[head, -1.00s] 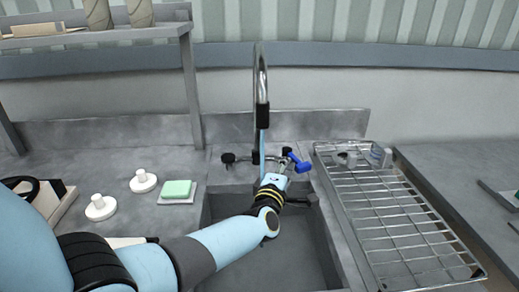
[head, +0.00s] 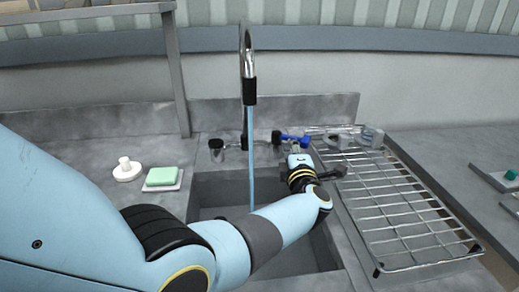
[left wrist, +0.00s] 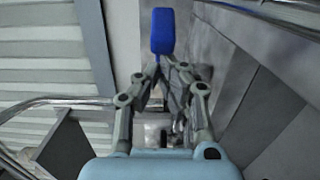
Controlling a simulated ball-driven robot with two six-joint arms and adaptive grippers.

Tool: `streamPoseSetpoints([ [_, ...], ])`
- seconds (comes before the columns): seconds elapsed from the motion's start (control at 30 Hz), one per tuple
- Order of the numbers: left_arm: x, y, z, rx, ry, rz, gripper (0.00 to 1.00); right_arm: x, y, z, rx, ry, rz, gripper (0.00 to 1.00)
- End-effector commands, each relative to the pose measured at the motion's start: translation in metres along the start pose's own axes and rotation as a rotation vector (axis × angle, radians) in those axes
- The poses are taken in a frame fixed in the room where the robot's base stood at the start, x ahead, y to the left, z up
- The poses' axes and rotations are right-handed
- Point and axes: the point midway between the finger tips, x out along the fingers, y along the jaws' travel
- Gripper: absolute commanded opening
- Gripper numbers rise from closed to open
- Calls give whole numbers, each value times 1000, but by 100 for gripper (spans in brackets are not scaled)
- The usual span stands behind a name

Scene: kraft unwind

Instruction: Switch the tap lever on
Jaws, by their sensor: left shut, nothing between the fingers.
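The tap (head: 248,65) is a tall chrome spout with a black collar, standing behind the sink. A thin blue stream of water (head: 252,175) falls from it. Its blue lever (head: 292,138) sits at the right of the tap body and lies nearly sideways. My left gripper (head: 295,148) is at the lever, just in front of it. In the left wrist view the lever (left wrist: 163,32) stands just beyond the closed fingertips (left wrist: 160,62); I cannot tell whether they touch it. The fingers hold nothing. My right gripper is not in view.
The sink basin (head: 210,200) lies under my left arm. A wire drying rack (head: 385,205) stands to its right. A green sponge on a dish (head: 162,177) and a white knobbed piece (head: 127,169) lie on the left counter. A shelf post (head: 177,75) stands at the back left.

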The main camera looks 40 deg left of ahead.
Motion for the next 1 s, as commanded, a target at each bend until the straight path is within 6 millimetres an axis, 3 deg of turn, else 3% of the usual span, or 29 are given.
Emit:
streamPoseSetpoints([
  [0.67, 1, 5, 6, -5, -7, 3, 0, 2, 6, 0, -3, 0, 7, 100],
  [0.83, 1, 22, 5, -10, -6, 5, 0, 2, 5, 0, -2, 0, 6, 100],
  [1.0, 1, 53, 4, -11, -5, 7, 0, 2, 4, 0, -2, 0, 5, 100],
])
